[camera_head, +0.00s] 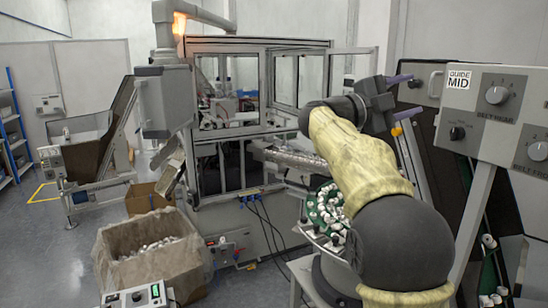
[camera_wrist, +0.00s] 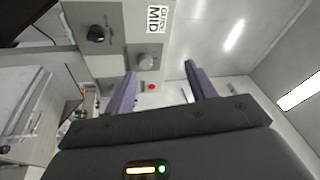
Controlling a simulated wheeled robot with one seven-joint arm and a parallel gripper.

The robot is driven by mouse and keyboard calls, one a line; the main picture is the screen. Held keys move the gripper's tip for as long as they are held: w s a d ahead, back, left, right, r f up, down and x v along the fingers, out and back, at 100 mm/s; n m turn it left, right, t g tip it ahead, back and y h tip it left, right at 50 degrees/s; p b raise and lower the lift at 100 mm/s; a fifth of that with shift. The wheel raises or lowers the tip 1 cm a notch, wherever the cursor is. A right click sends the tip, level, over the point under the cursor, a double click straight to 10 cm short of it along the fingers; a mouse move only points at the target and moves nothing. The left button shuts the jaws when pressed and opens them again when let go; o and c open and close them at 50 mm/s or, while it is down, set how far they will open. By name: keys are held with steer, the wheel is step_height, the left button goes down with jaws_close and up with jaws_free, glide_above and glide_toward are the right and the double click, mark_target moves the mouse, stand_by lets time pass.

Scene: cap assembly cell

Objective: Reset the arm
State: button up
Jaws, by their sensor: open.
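My arm reaches up from the lower right in the head view, wrapped in a yellowish sleeve. My gripper (camera_head: 400,97) is at its end, beside the control panel marked GUIDE MID (camera_head: 478,118). In the wrist view my gripper (camera_wrist: 162,85) shows two purple fingers set wide apart with nothing between them. The same panel (camera_wrist: 117,45) fills the upper left of the wrist view, with dark and grey knobs and a red button (camera_wrist: 152,87) visible beyond the fingers.
A round feeder (camera_head: 322,212) with white caps on green stands below my arm. A large box (camera_head: 150,258) holding small pale parts is at the lower left. A framed machine (camera_head: 255,120) stands behind. Open floor (camera_head: 40,250) lies at the far left.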

steer(key=w+a+f+n+t+y, duration=0.6)
steer(key=w+f+n+t+y, duration=0.15)
steer(key=n+t, duration=0.65)
steer(key=s+a+f+n+g+y, duration=0.1)
steer(key=a+f+n+y, duration=0.35)
steer(key=f, duration=0.45)
steer(key=s+a+f+n+g+y, duration=0.1)
steer(key=a+f+n+g+y, duration=0.15)
steer(key=f+n+y, duration=0.5)
steer(key=s+a+f+n+g, duration=0.3)
steer(key=s+f+g, duration=0.3)
steer(key=s+f, duration=0.9)
steer(key=s+f+n+g, duration=0.1)
steer(key=s+f+g, duration=0.5)
steer(key=s+f, duration=0.5)
steer(key=s, duration=0.3)
steer(key=shift+s+d+n+y, duration=0.15)
steer(key=shift+d+n+y, duration=0.15)
steer(key=shift+d+y, duration=0.05)
